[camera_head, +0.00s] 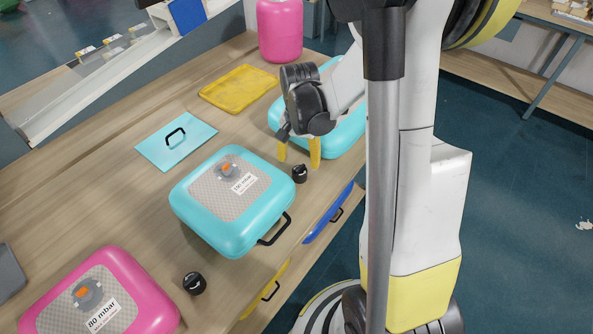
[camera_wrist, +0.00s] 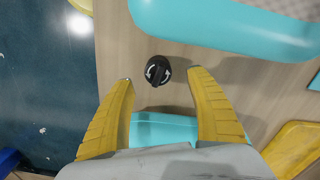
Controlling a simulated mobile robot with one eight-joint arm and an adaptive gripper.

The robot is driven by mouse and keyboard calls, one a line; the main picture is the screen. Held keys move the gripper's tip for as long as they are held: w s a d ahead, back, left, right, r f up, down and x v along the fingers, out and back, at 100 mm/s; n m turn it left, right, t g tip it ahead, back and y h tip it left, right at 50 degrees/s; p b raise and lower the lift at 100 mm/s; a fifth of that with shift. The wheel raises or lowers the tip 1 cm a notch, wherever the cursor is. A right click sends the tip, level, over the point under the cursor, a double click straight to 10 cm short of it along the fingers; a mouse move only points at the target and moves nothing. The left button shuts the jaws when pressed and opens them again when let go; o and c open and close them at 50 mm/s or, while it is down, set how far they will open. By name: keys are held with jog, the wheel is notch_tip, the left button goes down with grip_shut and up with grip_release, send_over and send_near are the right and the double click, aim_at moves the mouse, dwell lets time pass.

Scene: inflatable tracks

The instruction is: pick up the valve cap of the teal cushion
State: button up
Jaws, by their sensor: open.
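The teal cushion (camera_head: 200,205) lies on the table in the head view, with a patterned top panel, an orange-centred valve, a pressure label and a black handle. A round black valve cap (camera_head: 300,173) sits on the wood just right of it. In the wrist view the cap (camera_wrist: 158,72) shows white arrow marks and a raised grip bar, with the teal cushion (camera_wrist: 220,25) above it in the picture. My gripper (camera_head: 299,152) is open above and slightly behind the cap. In the wrist view its yellow fingertips (camera_wrist: 160,76) appear on either side of the cap, with nothing held.
A second teal cushion (camera_head: 346,135) lies behind my gripper. A pink cushion (camera_head: 150,290) with another black cap (camera_head: 195,283) is at the front. A teal lidded panel (camera_head: 190,153), a yellow tray (camera_head: 240,88) and a pink container (camera_head: 280,30) stand farther back.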

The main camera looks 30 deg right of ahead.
aim_at(300, 167)
notch_tip(300, 167, down, 6)
jog(key=b, duration=0.2)
jog(key=shift+s+f+b, duration=0.1)
jog(key=shift+s+b, duration=0.05)
jog(key=shift+b, duration=0.2)
jog(key=shift+c, duration=0.2)
jog(key=c, duration=1.1)
